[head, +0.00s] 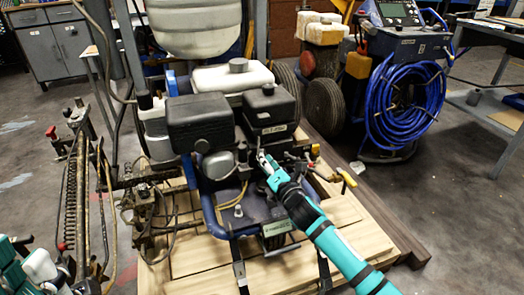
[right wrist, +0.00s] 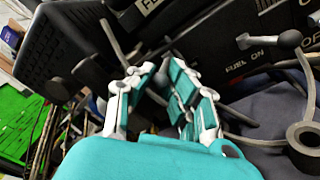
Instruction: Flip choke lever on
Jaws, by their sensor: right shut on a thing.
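The line striper's engine (head: 267,108) stands on a wooden pallet (head: 365,245). My right gripper (head: 264,160) reaches to the engine's front from the lower right. In the right wrist view, its teal and white fingers (right wrist: 163,70) are closed at the tips on a thin grey lever (right wrist: 112,40), which seems to be the choke lever. The fingers hide part of this lever. A ball-ended lever (right wrist: 290,40) by the "FUEL ON" lettering is right of the fingers, apart from them. Teal and white parts of my left arm (head: 14,262) show at the lower left; its finger state is unclear.
A dark ribbed cover (right wrist: 70,45) is close left of the fingers. A blue hose coil (head: 405,105) hangs on a machine at the back right. The floor at right is clear.

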